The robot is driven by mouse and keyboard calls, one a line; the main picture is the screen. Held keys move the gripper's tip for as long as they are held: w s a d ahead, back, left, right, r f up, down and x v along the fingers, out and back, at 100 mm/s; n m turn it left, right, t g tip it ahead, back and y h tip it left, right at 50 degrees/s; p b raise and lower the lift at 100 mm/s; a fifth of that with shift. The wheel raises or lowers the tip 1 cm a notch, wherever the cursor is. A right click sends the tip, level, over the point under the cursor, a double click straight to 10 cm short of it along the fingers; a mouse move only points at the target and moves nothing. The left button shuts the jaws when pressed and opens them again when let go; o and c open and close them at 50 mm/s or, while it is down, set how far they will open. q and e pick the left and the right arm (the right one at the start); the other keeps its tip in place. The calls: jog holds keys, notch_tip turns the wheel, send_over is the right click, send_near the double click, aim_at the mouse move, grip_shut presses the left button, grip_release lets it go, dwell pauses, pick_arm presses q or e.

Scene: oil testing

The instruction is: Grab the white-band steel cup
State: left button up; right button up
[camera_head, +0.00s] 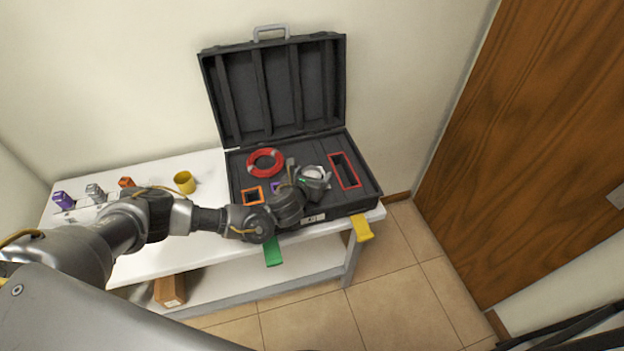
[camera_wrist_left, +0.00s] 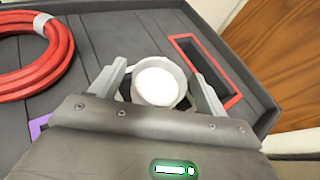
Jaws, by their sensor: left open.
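The white-band steel cup (camera_head: 316,172) stands in the open black case, partly hidden by my left gripper (camera_head: 313,181) in the head view. In the left wrist view the cup (camera_wrist_left: 157,84) shows a round white middle inside a grey rim. The open fingers of my left gripper (camera_wrist_left: 160,88) are on either side of it, with a small gap visible on the right. The cup's lower part is hidden by the gripper body. My right gripper is not in view.
The case (camera_head: 236,160) also holds a red coil (camera_head: 265,154), an orange-framed slot (camera_head: 252,188) and a red-framed slot (camera_head: 344,162). A yellow cup (camera_head: 184,182) and several small items stand on the white table (camera_head: 150,268) to the left. The raised lid (camera_head: 280,90) is behind.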

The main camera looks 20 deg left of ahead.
pick_arm(q)
jog(key=c, duration=1)
jog(key=shift+c, duration=0.3)
jog(key=shift+r, duration=0.15)
jog(key=shift+r, duration=0.25)
notch_tip(320, 180, up, 2)
jog(key=shift+r+b, duration=0.1)
jog(key=shift+b, duration=0.55)
jog(key=s+r, duration=0.4)
jog(key=r, duration=0.1)
jog(key=shift+s+d+r, duration=0.25)
jog(key=v, duration=0.1)
jog(key=p+v, duration=0.1)
jog(key=v, duration=0.1)
jog(key=shift+s+d+r, duration=0.1)
jog(key=shift+d+r, duration=0.1)
jog(key=shift+r, duration=0.15)
jog(key=p+v, duration=0.7)
jog(key=p, duration=0.1)
jog(key=shift+d, duration=0.4)
